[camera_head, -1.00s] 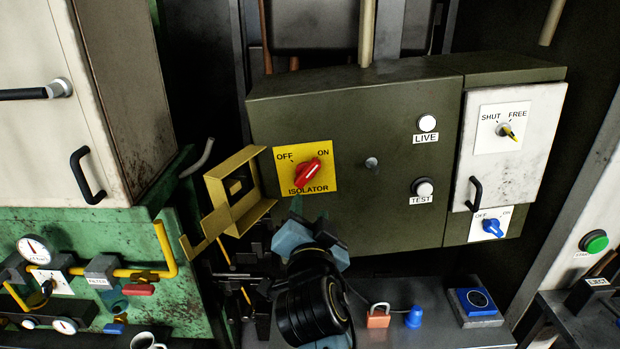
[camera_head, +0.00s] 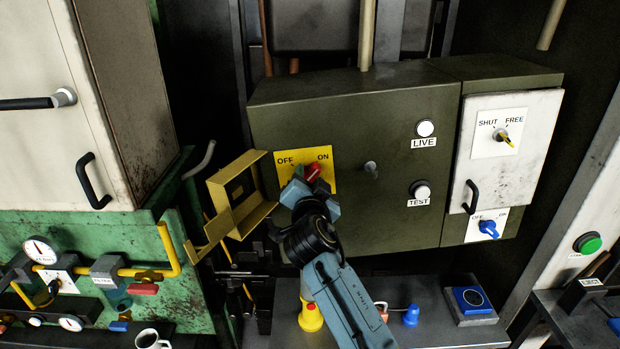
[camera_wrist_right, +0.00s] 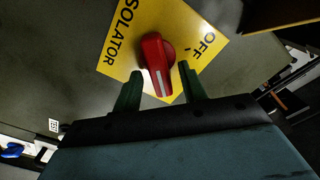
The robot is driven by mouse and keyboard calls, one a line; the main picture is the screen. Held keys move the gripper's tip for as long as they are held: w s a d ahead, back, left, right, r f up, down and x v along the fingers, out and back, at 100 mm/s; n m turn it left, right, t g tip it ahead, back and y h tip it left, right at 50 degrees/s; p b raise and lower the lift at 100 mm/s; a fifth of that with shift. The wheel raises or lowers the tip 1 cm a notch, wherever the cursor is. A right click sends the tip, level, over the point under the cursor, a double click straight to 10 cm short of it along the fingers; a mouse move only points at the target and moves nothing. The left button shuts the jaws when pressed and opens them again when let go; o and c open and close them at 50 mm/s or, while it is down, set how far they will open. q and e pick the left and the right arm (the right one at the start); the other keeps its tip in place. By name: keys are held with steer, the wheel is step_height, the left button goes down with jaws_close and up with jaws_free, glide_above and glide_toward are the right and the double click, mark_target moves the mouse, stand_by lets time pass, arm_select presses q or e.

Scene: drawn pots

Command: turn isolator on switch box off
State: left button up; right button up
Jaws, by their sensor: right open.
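The switch box (camera_head: 390,110) is a dark green cabinet on the wall. Its yellow isolator plate (camera_head: 325,185) carries OFF at the left and ON at the right. The red isolator knob (camera_head: 313,172) slants up toward ON and is partly hidden by my right gripper (camera_head: 309,186). In the right wrist view, the red knob (camera_wrist_right: 155,56) has a white line pointing down the picture, away from OFF. My open right gripper (camera_wrist_right: 160,78) has one finger on each side of the knob's lower end, with gaps showing. My left gripper is not in view.
A yellow hinged cover (camera_head: 238,195) stands open left of the plate. A grey stud (camera_head: 371,168) and the TEST button (camera_head: 420,190) are to the right. A blue OFF/ON switch (camera_head: 489,228) sits lower right. A yellow-red object (camera_head: 311,318) stands on the shelf below.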

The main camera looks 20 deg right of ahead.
jaws_close()
steer(key=shift+n, duration=0.3)
steer(key=shift+a+n+b, duration=0.15)
steer(key=shift+n+b, duration=0.2)
steer(key=shift+n, duration=0.65)
steer(key=n, duration=0.3)
steer(key=shift+w+a+r+n, duration=0.1)
steer(key=shift+a+n, duration=0.05)
steer(key=shift+n, duration=0.15)
steer(key=n, duration=0.4)
steer(key=a+n+p, duration=0.1)
steer(key=n, duration=0.6)
steer(key=shift+w+a+f+n+p, duration=0.15)
steer(key=shift+f+n+p, duration=0.1)
steer(key=shift+n+p, duration=0.1)
